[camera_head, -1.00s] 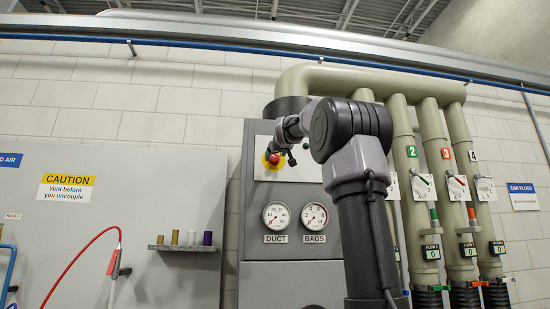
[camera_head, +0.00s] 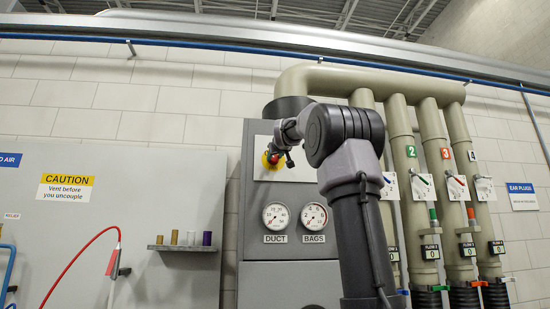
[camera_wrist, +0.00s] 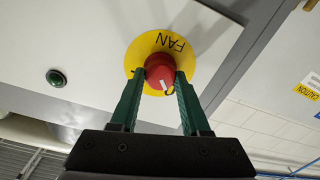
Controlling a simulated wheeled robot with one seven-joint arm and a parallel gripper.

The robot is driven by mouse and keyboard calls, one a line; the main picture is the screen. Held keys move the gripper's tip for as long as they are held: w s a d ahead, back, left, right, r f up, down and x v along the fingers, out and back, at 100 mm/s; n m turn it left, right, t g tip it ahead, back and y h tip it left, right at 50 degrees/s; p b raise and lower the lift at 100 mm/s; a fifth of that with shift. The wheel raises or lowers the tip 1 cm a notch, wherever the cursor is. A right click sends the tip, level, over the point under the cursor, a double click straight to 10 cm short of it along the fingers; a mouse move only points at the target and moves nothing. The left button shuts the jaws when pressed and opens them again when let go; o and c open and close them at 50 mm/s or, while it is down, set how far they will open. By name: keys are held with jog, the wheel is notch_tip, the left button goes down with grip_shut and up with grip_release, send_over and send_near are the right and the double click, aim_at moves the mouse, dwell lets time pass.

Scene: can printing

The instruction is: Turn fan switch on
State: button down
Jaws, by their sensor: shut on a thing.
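The fan switch is a red knob (camera_wrist: 160,69) with a white mark, on a round yellow plate (camera_wrist: 181,44) lettered FAN. It sits on a pale panel (camera_wrist: 100,32) of the grey cabinet. In the wrist view my gripper (camera_wrist: 160,82) has its two green fingers on either side of the red knob, shut on it. In the head view my gripper (camera_head: 279,155) is at the yellow plate (camera_head: 266,161), and the knob is mostly hidden behind it.
A round dark green button or lamp (camera_wrist: 56,77) is on the same panel. Below the switch are the DUCT gauge (camera_head: 276,216) and the BAGS gauge (camera_head: 314,215). Beige vertical pipes (camera_head: 405,150) stand to the right. A shelf (camera_head: 184,248) with small cylinders is at the left.

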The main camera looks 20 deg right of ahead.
jog(key=shift+m, duration=0.3)
jog(key=m, duration=0.3)
jog(key=shift+m, duration=0.4)
jog(key=m, duration=0.4)
jog(key=shift+m, duration=0.3)
jog(key=m, duration=0.4)
jog(key=shift+d+f+m, duration=0.1)
jog(key=shift+m, duration=0.2)
jog(key=shift+m+h, duration=0.3)
jog(key=shift+m, duration=1.8)
jog(key=shift+c, duration=1.8)
grip_release()
